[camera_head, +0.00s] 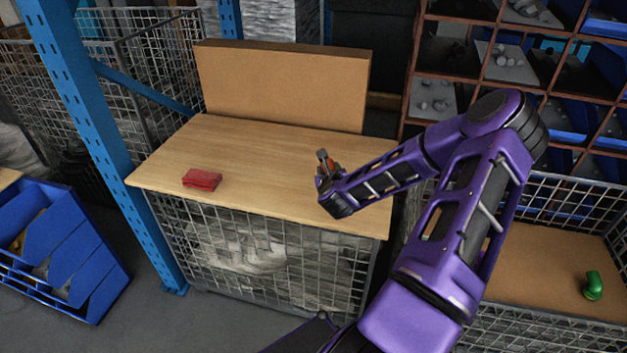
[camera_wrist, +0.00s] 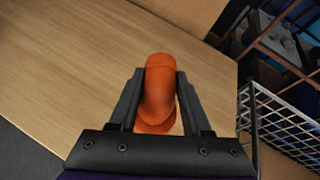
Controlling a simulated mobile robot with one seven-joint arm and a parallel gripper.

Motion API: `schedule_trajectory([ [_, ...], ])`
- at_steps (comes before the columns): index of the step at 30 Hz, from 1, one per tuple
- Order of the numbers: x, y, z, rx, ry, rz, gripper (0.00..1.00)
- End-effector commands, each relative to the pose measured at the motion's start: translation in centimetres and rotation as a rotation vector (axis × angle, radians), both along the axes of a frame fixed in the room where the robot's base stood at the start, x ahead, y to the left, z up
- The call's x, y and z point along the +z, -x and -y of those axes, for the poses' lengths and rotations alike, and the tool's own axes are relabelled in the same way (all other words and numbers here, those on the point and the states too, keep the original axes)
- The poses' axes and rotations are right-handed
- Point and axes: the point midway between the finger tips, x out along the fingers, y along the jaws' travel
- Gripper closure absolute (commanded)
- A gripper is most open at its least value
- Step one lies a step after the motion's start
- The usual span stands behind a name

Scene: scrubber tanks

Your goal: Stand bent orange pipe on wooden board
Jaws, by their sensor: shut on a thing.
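The bent orange pipe (camera_wrist: 158,92) is between the two fingers of my gripper (camera_wrist: 155,100) in the wrist view. My gripper is shut on it. In the head view my gripper (camera_head: 325,168) is over the right part of the wooden board (camera_head: 250,148), and only a small bit of orange (camera_head: 328,166) shows there. The board also fills much of the wrist view (camera_wrist: 70,70). I cannot tell whether the pipe touches the board. Its lower end is partly hidden by the gripper.
A red folded item (camera_head: 202,179) lies at the board's front left. A brown upright panel (camera_head: 285,85) stands along its back edge. A green bent pipe (camera_head: 593,286) is in the right wire bin. A blue post (camera_head: 105,120) stands to the left. The board's middle is clear.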

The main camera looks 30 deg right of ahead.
Motion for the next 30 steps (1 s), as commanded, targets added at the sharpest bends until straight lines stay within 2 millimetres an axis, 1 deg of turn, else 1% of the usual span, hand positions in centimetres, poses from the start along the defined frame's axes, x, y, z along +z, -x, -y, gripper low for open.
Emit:
schedule_trajectory([
  [1,-0.7,0.0,0.0,0.0,-0.001,0.0,1.0],
  [5,-1.5,-0.1,0.0,0.0,0.001,0.002,1.0],
  [7,-2.2,0.0,0.0,-0.001,0.001,0.001,1.0],
  [12,-4.6,0.0,-0.1,0.0,0.0,0.0,1.0],
  [23,-5.2,0.0,0.0,0.0,0.002,0.001,1.0],
  [24,-5.2,0.0,0.0,0.0,0.002,0.001,0.5],
  [29,-5.1,0.0,0.0,0.001,0.002,0.001,0.21],
  [30,-5.1,0.0,0.0,0.001,0.001,0.0,0.21],
])
